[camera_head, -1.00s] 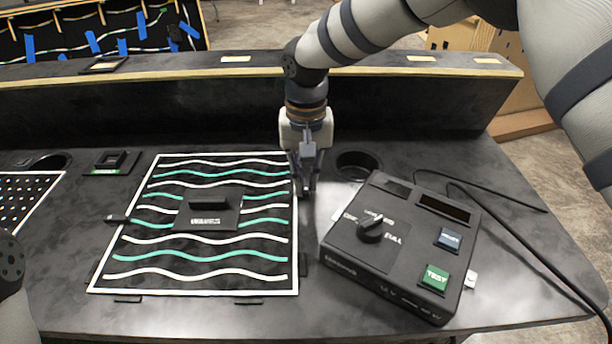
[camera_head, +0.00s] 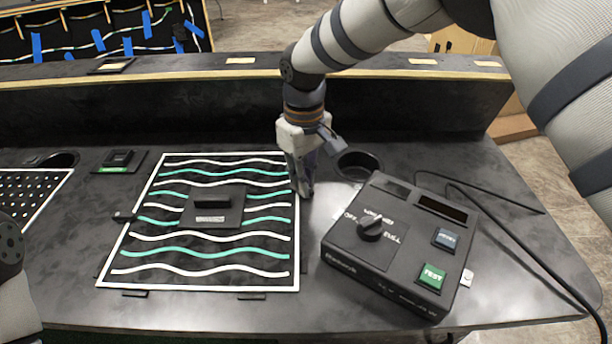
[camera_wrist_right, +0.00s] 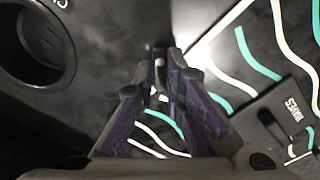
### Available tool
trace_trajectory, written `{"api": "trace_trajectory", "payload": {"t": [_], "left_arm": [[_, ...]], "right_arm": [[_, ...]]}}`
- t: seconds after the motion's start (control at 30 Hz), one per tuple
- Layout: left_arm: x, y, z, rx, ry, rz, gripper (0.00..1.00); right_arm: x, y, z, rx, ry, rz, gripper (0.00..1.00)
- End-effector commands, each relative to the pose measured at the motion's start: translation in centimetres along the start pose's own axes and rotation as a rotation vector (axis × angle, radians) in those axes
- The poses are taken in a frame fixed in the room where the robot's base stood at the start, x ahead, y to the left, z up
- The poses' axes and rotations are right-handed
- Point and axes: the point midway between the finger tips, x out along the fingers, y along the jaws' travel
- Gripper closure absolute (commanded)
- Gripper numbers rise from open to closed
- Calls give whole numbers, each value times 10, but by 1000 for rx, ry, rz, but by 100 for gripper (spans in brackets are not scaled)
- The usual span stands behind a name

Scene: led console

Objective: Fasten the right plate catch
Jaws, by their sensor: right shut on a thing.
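The black plate (camera_head: 150,254) with white and green wavy lines and a white border lies flat on the console. A dark block with a handle (camera_head: 212,204) sits at its middle. A small catch (camera_head: 123,216) shows at the plate's left edge. My right gripper (camera_head: 304,193) points down at the plate's right edge, fingers close together. In the right wrist view its purple-padded fingers (camera_wrist_right: 160,62) meet on a small piece at the plate's border, which I take as the right catch; the fingers mostly hide it. My left gripper is out of view.
A control box (camera_head: 338,255) with a knob and two buttons stands just right of the plate. A round hole (camera_head: 357,164) lies behind it, and a black cable (camera_head: 520,240) runs at the right. A raised ledge (camera_head: 160,74) bounds the back.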

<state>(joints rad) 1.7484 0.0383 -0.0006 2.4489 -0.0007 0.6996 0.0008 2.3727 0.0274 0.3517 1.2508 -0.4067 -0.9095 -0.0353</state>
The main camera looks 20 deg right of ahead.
Motion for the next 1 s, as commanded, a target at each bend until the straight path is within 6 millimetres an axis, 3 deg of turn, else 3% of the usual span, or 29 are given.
{"api": "trace_trajectory", "payload": {"t": [0.6, 1.0], "left_arm": [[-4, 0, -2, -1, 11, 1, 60], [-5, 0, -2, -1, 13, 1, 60]], "right_arm": [[0, -6, 1, -562, 2, -1, 100], [1, -8, 3, -791, 1, -1, 100]]}}
